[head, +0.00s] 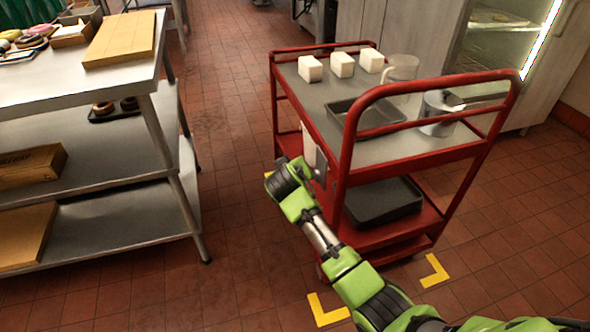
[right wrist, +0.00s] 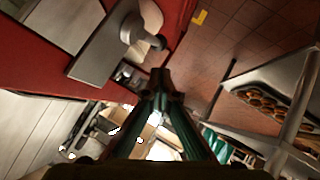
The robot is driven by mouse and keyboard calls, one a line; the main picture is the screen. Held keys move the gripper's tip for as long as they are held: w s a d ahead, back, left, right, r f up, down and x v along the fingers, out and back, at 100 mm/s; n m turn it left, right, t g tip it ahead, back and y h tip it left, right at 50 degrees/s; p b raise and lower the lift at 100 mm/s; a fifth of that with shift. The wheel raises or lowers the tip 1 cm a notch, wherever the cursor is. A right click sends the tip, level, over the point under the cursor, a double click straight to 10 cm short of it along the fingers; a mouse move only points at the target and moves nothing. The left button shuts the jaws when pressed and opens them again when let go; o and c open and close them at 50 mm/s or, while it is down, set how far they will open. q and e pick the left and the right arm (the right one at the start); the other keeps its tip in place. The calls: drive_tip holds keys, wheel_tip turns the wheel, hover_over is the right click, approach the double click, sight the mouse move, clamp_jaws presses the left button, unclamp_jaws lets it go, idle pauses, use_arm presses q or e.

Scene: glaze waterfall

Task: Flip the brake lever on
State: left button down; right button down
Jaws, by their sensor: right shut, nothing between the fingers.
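The red cart (head: 345,180) stands on the tiled floor, and my right arm reaches to its left side. In the right wrist view a grey plate (right wrist: 100,48) is on the cart's red frame. My left gripper is not in view.
The cart top carries white blocks (head: 342,65), a grey tray (head: 367,118), a clear jug (head: 401,70) and a metal pot (head: 437,113). A dark tray (head: 384,201) lies on its lower shelf. A steel table (head: 95,78) stands left, with clear floor between. Yellow corner marks (head: 434,271) lie on the floor.

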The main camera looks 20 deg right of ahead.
drive_tip(key=shift+v, duration=1.05)
